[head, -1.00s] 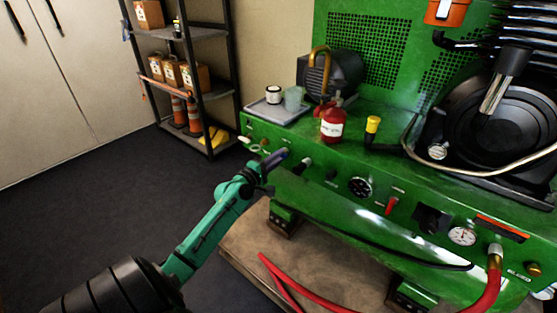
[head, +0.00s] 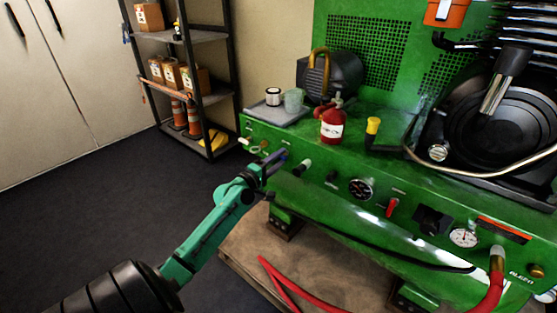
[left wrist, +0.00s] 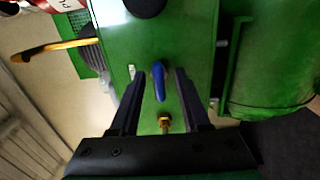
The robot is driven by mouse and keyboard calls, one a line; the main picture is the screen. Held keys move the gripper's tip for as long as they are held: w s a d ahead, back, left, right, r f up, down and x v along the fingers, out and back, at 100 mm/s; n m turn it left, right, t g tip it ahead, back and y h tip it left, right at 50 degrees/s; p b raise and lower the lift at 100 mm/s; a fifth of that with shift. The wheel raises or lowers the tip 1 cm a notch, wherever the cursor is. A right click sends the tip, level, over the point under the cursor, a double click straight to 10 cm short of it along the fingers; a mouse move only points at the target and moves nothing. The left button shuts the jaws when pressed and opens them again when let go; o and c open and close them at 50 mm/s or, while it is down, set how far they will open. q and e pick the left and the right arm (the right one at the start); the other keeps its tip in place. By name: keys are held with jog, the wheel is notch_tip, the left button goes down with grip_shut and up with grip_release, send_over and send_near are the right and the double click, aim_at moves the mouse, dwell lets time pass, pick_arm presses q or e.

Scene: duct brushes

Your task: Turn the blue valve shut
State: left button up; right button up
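The blue valve handle (left wrist: 159,84) shows in the left wrist view on the green panel, its long side upright in the picture. My left gripper (left wrist: 160,76) is open, with one dark finger on each side of the handle and a visible gap on both sides. In the head view my left gripper (head: 280,162) is at the left part of the machine's front panel. There the fingers largely hide the valve, and I cannot tell its blue from theirs. My right gripper is not in view.
The green machine (head: 310,205) fills the right side. A brass fitting (left wrist: 164,122) is near the fingers. A red hose (head: 300,296) lies below. Floor at left is clear.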

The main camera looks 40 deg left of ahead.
pick_arm(q)
jog(key=s+b, duration=0.3)
jog(key=s, duration=1.1)
jog(key=shift+s+d, duration=0.15)
jog(key=shift+s, duration=0.1)
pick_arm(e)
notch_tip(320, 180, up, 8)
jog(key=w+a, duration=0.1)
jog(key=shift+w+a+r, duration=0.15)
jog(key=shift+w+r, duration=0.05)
